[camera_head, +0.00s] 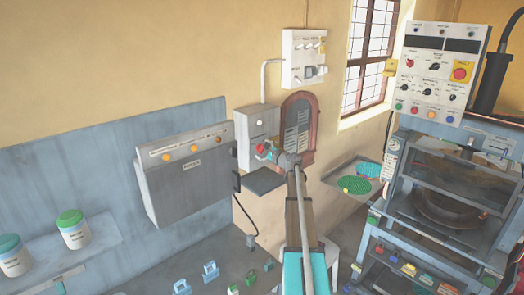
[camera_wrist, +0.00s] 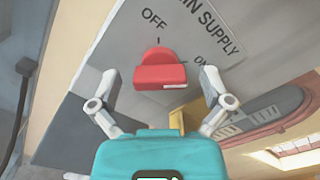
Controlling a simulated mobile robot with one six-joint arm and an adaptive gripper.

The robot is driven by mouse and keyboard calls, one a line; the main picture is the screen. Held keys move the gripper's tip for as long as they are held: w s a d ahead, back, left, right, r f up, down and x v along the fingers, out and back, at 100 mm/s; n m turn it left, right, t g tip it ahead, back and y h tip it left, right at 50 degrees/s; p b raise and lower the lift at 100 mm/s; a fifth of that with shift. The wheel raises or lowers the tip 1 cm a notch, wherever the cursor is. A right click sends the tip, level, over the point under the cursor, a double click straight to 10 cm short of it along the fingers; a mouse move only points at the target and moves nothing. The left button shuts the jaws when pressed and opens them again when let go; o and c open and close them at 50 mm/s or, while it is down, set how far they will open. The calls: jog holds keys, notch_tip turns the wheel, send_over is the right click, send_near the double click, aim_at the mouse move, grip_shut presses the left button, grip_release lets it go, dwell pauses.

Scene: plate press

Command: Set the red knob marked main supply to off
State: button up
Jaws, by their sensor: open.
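The red knob (camera_wrist: 160,72) sits on a grey panel (camera_wrist: 105,50) in the wrist view. The black lettering beside it reads "OFF" above it, "ON" to its right, and part of "MAIN SUPPLY". A pale mark shows on the knob's lower right edge; I cannot tell for sure which label it points to. My gripper (camera_wrist: 161,80) is open, with one finger on each side of the knob and gaps visible. In the head view, my gripper (camera_head: 268,152) is at the front of the grey supply box (camera_head: 258,122), largely covering the knob.
A grey cabinet (camera_head: 185,180) with orange lamps is left of the box, with a dark shelf (camera_head: 262,181) below. A brown arched frame (camera_head: 301,108) is close on the right. A white switch panel (camera_head: 304,57) hangs above; the press (camera_head: 450,190) stands far right.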

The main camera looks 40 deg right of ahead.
jog(key=shift+c, duration=0.3)
jog(key=c, duration=1.1)
jog(key=shift+n, duration=0.3)
jog(key=n, duration=0.8)
jog(key=shift+a+f+n, duration=0.1)
jog(key=shift+n, duration=0.2)
jog(key=n, duration=0.4)
jog(key=shift+n, duration=0.3)
jog(key=shift+f+n, duration=0.1)
jog(key=shift+n, duration=2.1)
